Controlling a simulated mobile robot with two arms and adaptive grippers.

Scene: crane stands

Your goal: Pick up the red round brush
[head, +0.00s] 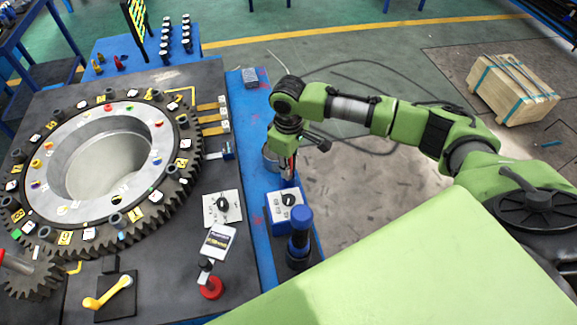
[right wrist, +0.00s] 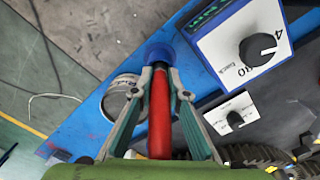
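The red round brush (right wrist: 160,115) shows as a red rod running up the middle of the right wrist view. My right gripper (right wrist: 161,80) has one finger on each side of the rod, and its fingertips appear closed on it. In the head view the right gripper (head: 289,168) points down above the blue strip, with a bit of red between its fingers. My left gripper is not in view.
A large gear ring (head: 60,215) fills the dark table at left. A wooden crate (head: 512,90) sits on the floor at right.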

